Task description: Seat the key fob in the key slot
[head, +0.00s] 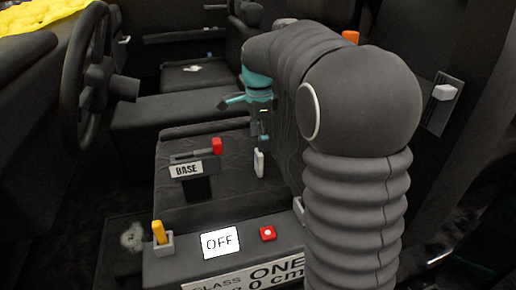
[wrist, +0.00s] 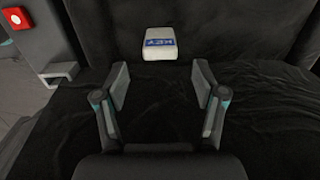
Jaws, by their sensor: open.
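The key fob (wrist: 159,52) is a small white block with a blue KEY label, on the dark seat in the wrist view. A white block in the head view (head: 259,163), just below my gripper (head: 263,128), looks like the same fob. In the wrist view my gripper (wrist: 159,85) is open and empty, its two fingers apart. The fob shows ahead of the fingertips, roughly centred between them; I cannot tell the exact gap. A grey bracket (wrist: 60,73) at the left may be the key slot; it also shows beside my arm in the head view (head: 298,210).
A red-knobbed lever (head: 216,146) stands by a BASE label (head: 187,169). A steering wheel (head: 88,75) is at left.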

